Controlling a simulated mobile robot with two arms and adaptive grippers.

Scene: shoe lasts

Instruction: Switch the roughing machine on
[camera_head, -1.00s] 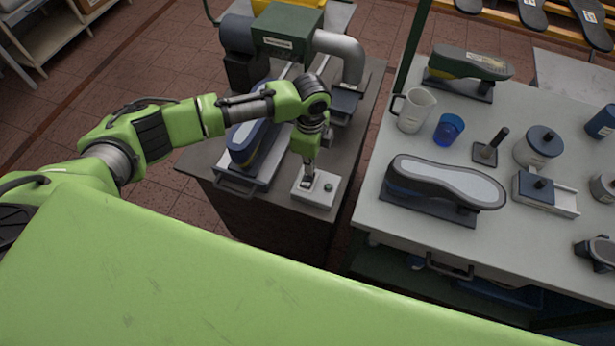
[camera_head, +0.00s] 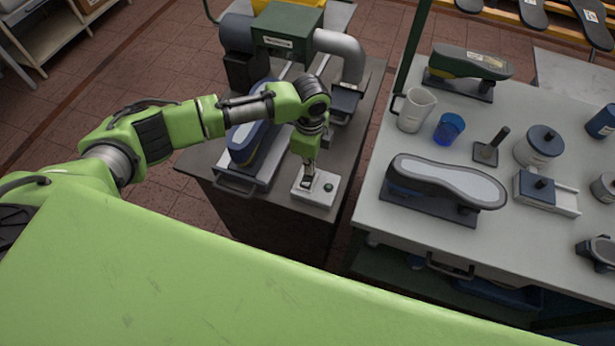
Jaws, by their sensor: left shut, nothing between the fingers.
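The roughing machine (camera_head: 287,38) stands on a dark bench, with a green housing, a dark motor and a grey duct. A pale switch box (camera_head: 318,199) sits at the front of the bench, with a small round dark button (camera_head: 328,187) on its right side. My left gripper (camera_head: 308,181) points down at the left part of the box, with its fingers shut and empty. The tips are at or just above the box top; I cannot tell if they touch. They hide what lies under them. My right gripper is out of view.
A shoe on a last (camera_head: 247,142) sits in a holder left of the box. On the white table at the right stand a shoe (camera_head: 447,184), a white jug (camera_head: 415,110), a blue cup (camera_head: 449,128) and a lidded pot (camera_head: 538,147). A green post stands between bench and table.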

